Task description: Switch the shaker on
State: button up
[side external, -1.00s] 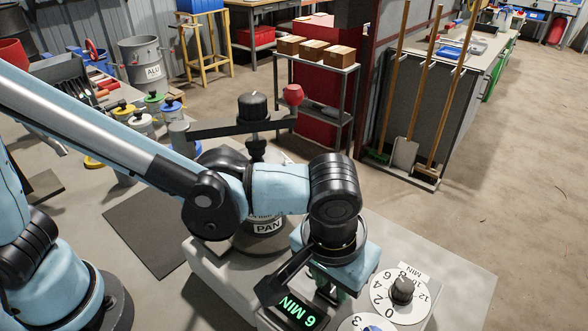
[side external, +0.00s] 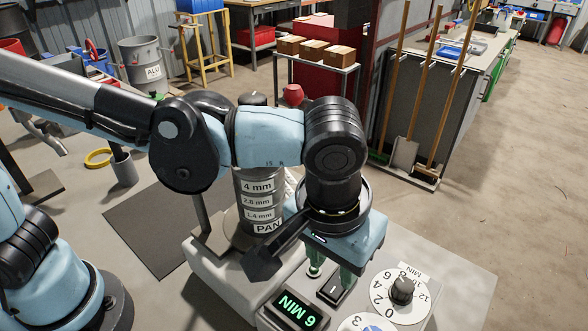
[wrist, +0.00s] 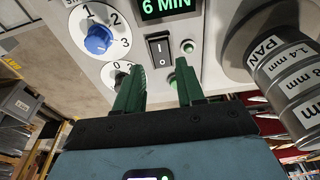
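The shaker's control panel (side external: 388,307) is at the bottom right of the side view, below my gripper. Its black rocker switch (wrist: 158,48), marked I and O, shows in the wrist view and, partly, in the side view (side external: 334,291). I cannot tell which side is pressed. The display (side external: 298,309) is lit green with "6 MIN". The sieve stack (side external: 257,200) stands on the shaker, with "PAN" on its lowest ring. My gripper (side external: 330,277) points down above the switch. In the wrist view its green fingers (wrist: 158,70) are apart, with nothing between them.
A blue knob (wrist: 98,40) and a black timer knob (side external: 402,288) stand up from the panel close to the switch. A small round button (wrist: 188,46) sits beside the switch. A dark mat (side external: 140,232) lies left of the shaker.

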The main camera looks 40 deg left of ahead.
notch_tip(320, 180, up, 6)
jog(key=s, duration=0.1)
jog(key=shift+r, duration=0.1)
dwell(0.3)
jog(key=w+r+n+t+h, duration=0.1)
jog(key=w+n+t+h, duration=0.3)
jog(key=w, duration=0.6)
jog(key=w+a+r+n+t, duration=0.1)
jog(key=w+a+r+n, duration=0.2)
jog(key=w+a, duration=0.15)
jog(key=w+a+r+n+t, duration=0.1)
jog(key=w+a+r+n, duration=0.2)
jog(key=w, duration=0.3)
jog(key=a+r+n+y, duration=0.2)
jog(key=a, duration=0.8)
jog(key=s+a+f+m+y, duration=0.2)
jog(key=s+a, duration=0.6)
jog(key=a, duration=0.1)
jog(key=s+a+f+m, duration=0.2)
jog(key=s+f+m, duration=0.7)
jog(key=f, duration=0.3)
jog(key=shift+f+m+g, duration=0.3)
jog(key=shift+f+m, duration=0.1)
jog(key=shift+m, duration=0.1)
jog(key=shift+c, duration=0.3)
